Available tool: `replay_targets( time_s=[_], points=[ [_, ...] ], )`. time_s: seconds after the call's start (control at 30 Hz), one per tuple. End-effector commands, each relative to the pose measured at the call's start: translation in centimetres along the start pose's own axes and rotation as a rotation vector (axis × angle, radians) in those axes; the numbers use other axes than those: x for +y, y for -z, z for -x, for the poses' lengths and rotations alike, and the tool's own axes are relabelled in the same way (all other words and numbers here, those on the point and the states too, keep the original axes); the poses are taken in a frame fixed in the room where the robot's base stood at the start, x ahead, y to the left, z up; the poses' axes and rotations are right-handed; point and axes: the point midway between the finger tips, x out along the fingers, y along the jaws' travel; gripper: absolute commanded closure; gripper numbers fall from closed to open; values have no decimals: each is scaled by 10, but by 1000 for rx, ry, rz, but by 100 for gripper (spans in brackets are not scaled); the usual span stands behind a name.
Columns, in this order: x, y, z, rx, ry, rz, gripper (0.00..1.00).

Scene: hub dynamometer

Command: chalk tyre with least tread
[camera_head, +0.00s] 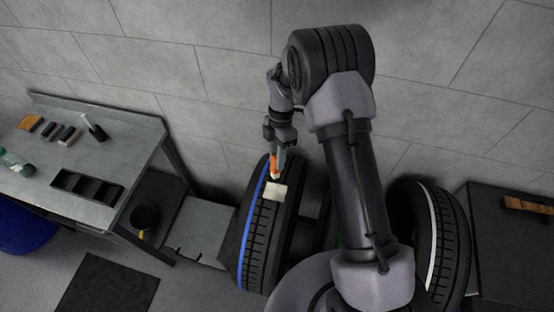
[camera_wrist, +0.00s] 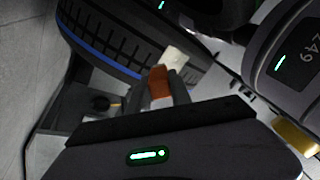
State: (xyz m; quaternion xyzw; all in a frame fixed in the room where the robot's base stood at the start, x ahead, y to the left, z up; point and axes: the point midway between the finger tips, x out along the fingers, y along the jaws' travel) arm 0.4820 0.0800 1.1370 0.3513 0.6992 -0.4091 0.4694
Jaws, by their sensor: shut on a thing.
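My gripper (camera_head: 275,160) is shut on an orange piece (camera_head: 274,167) with a pale tip, at the top of the tyre with a blue stripe (camera_head: 262,240). The wrist view shows the orange-brown piece (camera_wrist: 158,84) between the fingers. A cream patch (camera_head: 276,191) lies across the tread by the tip; it also shows in the wrist view (camera_wrist: 174,57). I cannot tell whether the tip touches the tyre. A second tyre with a white stripe (camera_head: 455,245) stands at the right, partly hidden by my arm. The blue-striped tyre shows blocky tread in the wrist view (camera_wrist: 110,38).
A grey bench (camera_head: 120,150) at the left bears a dark compartment tray (camera_head: 88,190), several small blocks and a bottle (camera_head: 15,162). A dark box (camera_head: 515,240) with a brown piece on top stands at the far right. A dark mat (camera_head: 108,285) lies on the floor.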

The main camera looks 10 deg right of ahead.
Motion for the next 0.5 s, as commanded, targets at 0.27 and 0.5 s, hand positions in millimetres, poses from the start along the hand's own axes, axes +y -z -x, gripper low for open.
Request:
replay_targets(
  time_s=[0.27,0.5],
  points=[
    [-8,8,33,0,0,0,100],
    [-8,8,32,0,0,0,100]
  ],
)
